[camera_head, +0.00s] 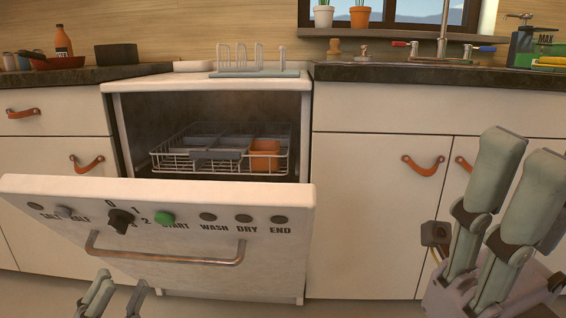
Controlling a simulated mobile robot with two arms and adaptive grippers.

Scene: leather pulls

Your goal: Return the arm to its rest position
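My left gripper (120,284) shows at the bottom left edge, below the dishwasher door. Its fingertips are apart with nothing between them, and the rest of it is cut off by the frame. My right gripper (522,155) stands large and close at the right edge, fingers pointing up. Its fingers are apart and I see nothing held. It is in front of the right cabinet, clear of the dishwasher. The arms behind both grippers are mostly out of view.
The dishwasher door (170,190) is partly open and tilted toward me, with a bar handle (165,258). Inside, a wire rack (215,165) holds an orange cup (265,155). A dish rack (255,72) stands on top. Cabinet fronts (365,215) flank it.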

